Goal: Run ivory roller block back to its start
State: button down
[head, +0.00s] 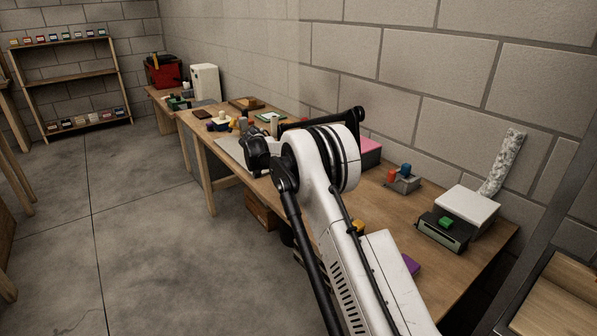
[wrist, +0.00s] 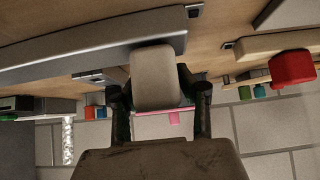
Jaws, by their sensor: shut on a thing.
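The ivory roller block (wrist: 155,75) is a pale, rounded block in the middle of the wrist view. My gripper (wrist: 158,92) has one finger on each side of it and is shut on it. The block overlaps the edge of a long grey rail (wrist: 75,55); whether it rests on the rail, I cannot tell. A red block (wrist: 292,69) sits at a pale beige bar (wrist: 265,45) to the right, apart from my gripper. In the head view my arm hides the block and most of the gripper.
Several small objects crowd the far end. The block wall runs close behind. The floor (head: 130,230) at left is clear.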

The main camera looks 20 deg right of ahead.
jog(key=shift+w+r, duration=0.1)
jog(key=shift+w, duration=0.05)
jog(key=c, duration=1.2)
grip_release()
jog(key=shift+a, duration=0.1)
jog(key=shift+c, duration=0.2)
jog(key=v, duration=1.2)
